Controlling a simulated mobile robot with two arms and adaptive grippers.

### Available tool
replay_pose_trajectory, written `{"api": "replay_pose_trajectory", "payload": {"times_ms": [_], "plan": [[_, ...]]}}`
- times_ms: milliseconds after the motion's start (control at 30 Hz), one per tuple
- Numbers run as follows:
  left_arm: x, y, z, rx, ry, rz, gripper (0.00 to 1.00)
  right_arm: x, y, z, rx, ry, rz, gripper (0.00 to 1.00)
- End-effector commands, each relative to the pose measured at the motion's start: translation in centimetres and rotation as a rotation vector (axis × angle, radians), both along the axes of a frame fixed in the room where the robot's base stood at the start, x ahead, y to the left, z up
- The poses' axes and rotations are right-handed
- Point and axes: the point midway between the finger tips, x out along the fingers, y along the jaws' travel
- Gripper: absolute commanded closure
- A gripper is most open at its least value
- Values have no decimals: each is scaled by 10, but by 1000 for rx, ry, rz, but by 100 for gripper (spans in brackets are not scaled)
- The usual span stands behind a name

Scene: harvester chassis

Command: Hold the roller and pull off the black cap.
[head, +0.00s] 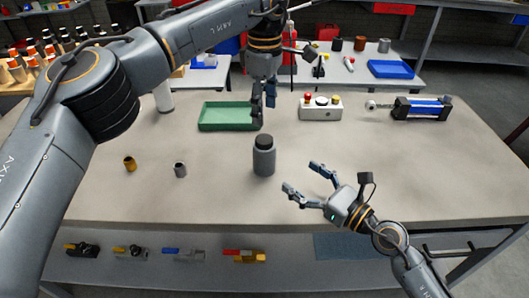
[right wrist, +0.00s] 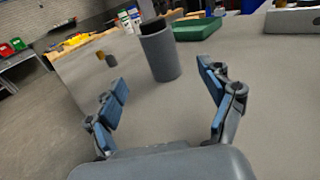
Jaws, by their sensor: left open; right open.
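The grey roller (head: 264,161) stands upright on the workbench in the head view, with the black cap (head: 264,140) on its top end. In the right wrist view the roller (right wrist: 160,56) stands beyond the fingertips, and the dark cap (right wrist: 152,26) is at its top. My left gripper (head: 264,110) points down above and behind the roller, apart from the cap, with its fingers open. My right gripper (head: 302,178) is open and empty to the right of the roller, fingers toward it; it also shows in the right wrist view (right wrist: 165,90).
A green tray (head: 228,128) lies behind and left of the roller. A button box (head: 320,107) and a cylinder unit (head: 421,108) stand behind right. A brass bushing (head: 130,164) and a grey bushing (head: 180,170) stand at left. The bench right of my right gripper is clear.

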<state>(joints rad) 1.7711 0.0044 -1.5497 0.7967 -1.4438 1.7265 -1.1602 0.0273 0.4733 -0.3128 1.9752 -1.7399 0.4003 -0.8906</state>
Motion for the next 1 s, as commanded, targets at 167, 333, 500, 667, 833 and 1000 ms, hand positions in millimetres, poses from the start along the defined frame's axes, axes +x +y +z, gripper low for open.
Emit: {"api": "replay_pose_trajectory", "payload": {"times_ms": [167,333,500,667,833,1000], "plan": [[0,0,0,-1,0,0,40,23,22,2,5,-1,1,19],[0,0,0,-2,1,1,40,47,47,2,5,-1,0,19],[0,0,0,-2,1,1,40,69,69,2,4,0,1,19],[0,0,0,-2,1,1,40,84,82,1,4,1,0,19],[0,0,0,-2,1,1,40,91,89,1,1,0,0,19],[0,0,0,-2,1,1,40,92,90,0,1,1,0,19]]}}
